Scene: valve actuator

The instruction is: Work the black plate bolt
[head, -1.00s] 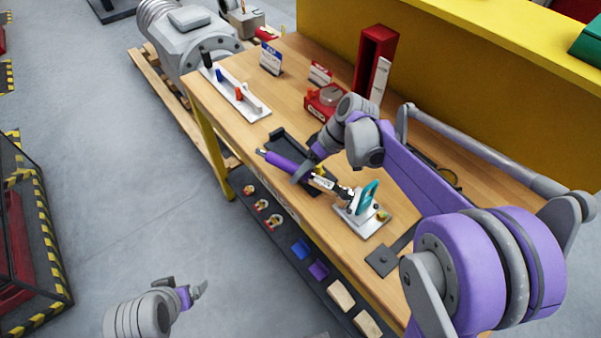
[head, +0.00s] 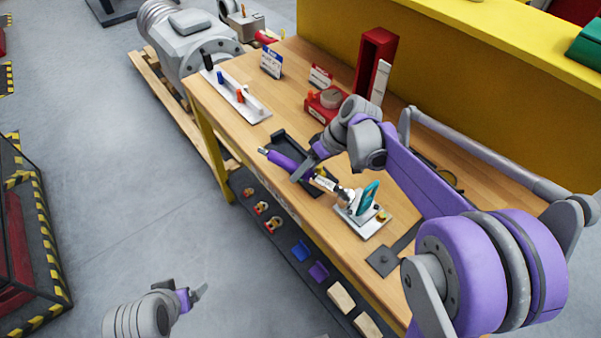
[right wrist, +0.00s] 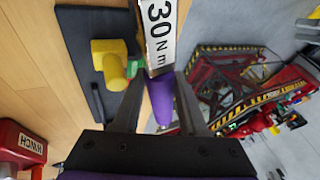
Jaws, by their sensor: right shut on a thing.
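My right gripper (head: 304,172) is shut on a long torque tool with a purple handle (head: 280,160). In the right wrist view the fingers (right wrist: 160,80) close around the purple handle (right wrist: 161,103), and a white "30 Nm" label (right wrist: 160,32) shows beyond them. The tool's far end points at a light base plate (head: 372,226) with a teal part (head: 368,197); I cannot tell whether it touches. A flat black plate (head: 382,261) with a small raised centre lies nearer the front; whether this is a bolt is too small to tell. My left gripper (head: 190,297) hangs over the floor, its opening unclear.
A black tray (head: 276,141) lies behind the tool; a yellow piece (right wrist: 110,68) shows over it in the wrist view. A red "WINCH" box (right wrist: 20,150) and a tall red holder (head: 376,60) stand farther back. A shelf (head: 270,235) with small parts runs below the bench.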

